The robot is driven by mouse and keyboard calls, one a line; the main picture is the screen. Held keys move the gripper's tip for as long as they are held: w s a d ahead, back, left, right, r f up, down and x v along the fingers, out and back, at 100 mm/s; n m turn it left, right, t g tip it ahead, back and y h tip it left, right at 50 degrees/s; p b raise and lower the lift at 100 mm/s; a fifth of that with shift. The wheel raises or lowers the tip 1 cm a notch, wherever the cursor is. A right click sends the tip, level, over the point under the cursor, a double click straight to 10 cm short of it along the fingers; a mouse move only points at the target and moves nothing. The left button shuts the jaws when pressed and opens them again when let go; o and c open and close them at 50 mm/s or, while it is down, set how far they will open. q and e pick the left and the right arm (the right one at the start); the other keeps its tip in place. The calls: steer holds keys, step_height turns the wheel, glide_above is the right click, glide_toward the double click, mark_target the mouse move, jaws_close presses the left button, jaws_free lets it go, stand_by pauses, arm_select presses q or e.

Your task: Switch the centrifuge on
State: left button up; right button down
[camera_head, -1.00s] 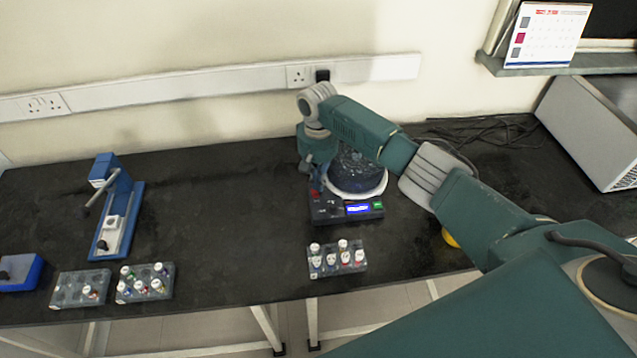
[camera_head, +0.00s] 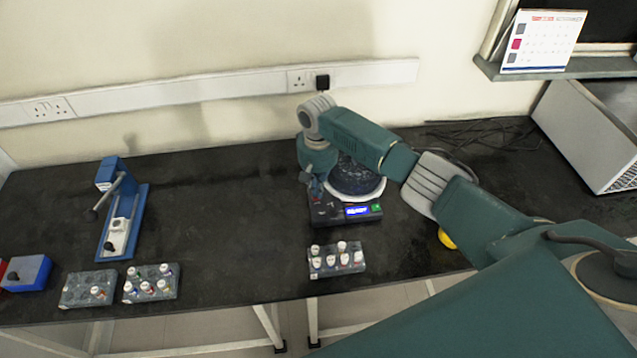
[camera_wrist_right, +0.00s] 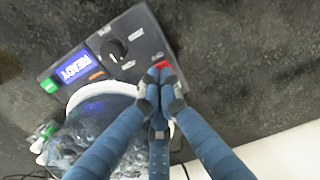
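The centrifuge (camera_head: 345,212) stands on the black bench, with a rounded translucent lid over its bowl and a dark front panel. In the right wrist view its panel (camera_wrist_right: 135,22) has a black knob, a lit blue display reading READY, a green button (camera_wrist_right: 48,86) and a red button (camera_wrist_right: 157,66). My right gripper (camera_head: 316,194) is at the panel's left end in the head view. In the right wrist view its blue fingers (camera_wrist_right: 160,82) are together, empty, with their tips at the red button and partly covering it. Contact cannot be told. My left gripper is out of view.
A tube rack (camera_head: 337,262) stands in front of the centrifuge. Two more racks (camera_head: 90,290) (camera_head: 150,286), a blue stand device (camera_head: 123,225) and a blue box (camera_head: 28,272) are at the left. The bench between them is clear. A yellow object (camera_head: 446,239) lies under my right arm.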

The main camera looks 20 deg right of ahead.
steer(key=shift+s+f, duration=0.45)
steer(key=shift+w+r+p, duration=0.1)
steer(key=shift+r+p, duration=0.4)
steer(key=shift+p, duration=0.05)
steer(key=r+p, duration=0.3)
steer(key=shift+w+r+p, duration=0.3)
steer(key=shift+r+p, duration=0.1)
step_height(320, 180, up, 10)
steer(key=b, duration=0.2)
steer(key=shift+w+b, duration=0.15)
steer(key=shift+b, duration=0.15)
steer(key=shift+d, duration=0.1)
